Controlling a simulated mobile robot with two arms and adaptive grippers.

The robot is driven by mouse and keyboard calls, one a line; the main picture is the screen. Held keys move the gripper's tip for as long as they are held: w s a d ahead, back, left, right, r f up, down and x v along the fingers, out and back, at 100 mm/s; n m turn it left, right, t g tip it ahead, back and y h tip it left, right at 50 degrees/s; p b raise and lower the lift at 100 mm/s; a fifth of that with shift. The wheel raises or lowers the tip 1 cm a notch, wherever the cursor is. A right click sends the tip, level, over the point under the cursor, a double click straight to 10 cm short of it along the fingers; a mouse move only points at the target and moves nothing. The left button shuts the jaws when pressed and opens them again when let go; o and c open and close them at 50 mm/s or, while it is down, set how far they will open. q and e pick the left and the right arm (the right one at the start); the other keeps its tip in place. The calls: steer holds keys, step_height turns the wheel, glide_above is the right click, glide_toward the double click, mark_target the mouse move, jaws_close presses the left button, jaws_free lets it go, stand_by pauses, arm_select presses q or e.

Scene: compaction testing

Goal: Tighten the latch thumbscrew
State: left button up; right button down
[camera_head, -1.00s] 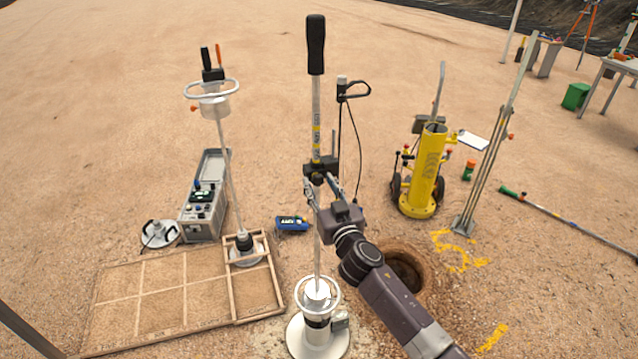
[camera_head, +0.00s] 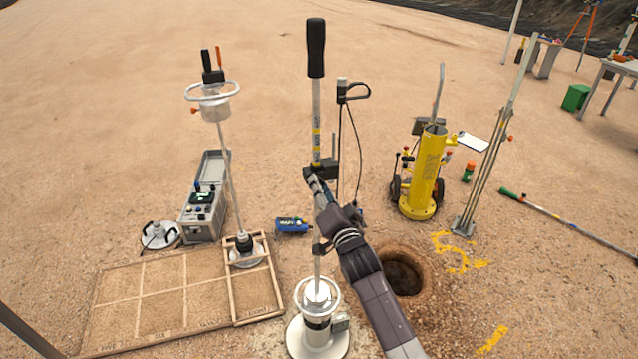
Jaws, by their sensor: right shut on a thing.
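A tall rod device with a black grip (camera_head: 316,47) stands upright in front of me. Its rod carries a black latch block (camera_head: 324,169) at mid-height. Its foot is a white base plate (camera_head: 303,337) with a clear ring and cylinder. My right gripper (camera_head: 315,181) is just below the latch block, at its left side, with its fingers shut. The latch thumbscrew itself is hidden behind the fingers; they appear shut on it. My left gripper is not in view.
A similar rod device (camera_head: 211,103) stands left in a wooden-framed sand tray (camera_head: 140,262). A grey instrument case (camera_head: 203,215) and blue meter (camera_head: 292,225) lie nearby. A round hole (camera_head: 405,272) and yellow cylinder (camera_head: 424,175) are to the right.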

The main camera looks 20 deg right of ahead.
steer(key=shift+r+m, duration=0.1)
steer(key=shift+m, duration=0.7)
steer(key=c, duration=2)
jaws_free()
steer(key=shift+m, duration=0.4)
steer(key=shift+c, duration=0.2)
steer(key=shift+o, duration=1.4)
steer(key=s+p, duration=0.4)
steer(key=s, duration=0.2)
steer(key=shift+s+d, duration=0.1)
steer(key=shift+s, duration=0.05)
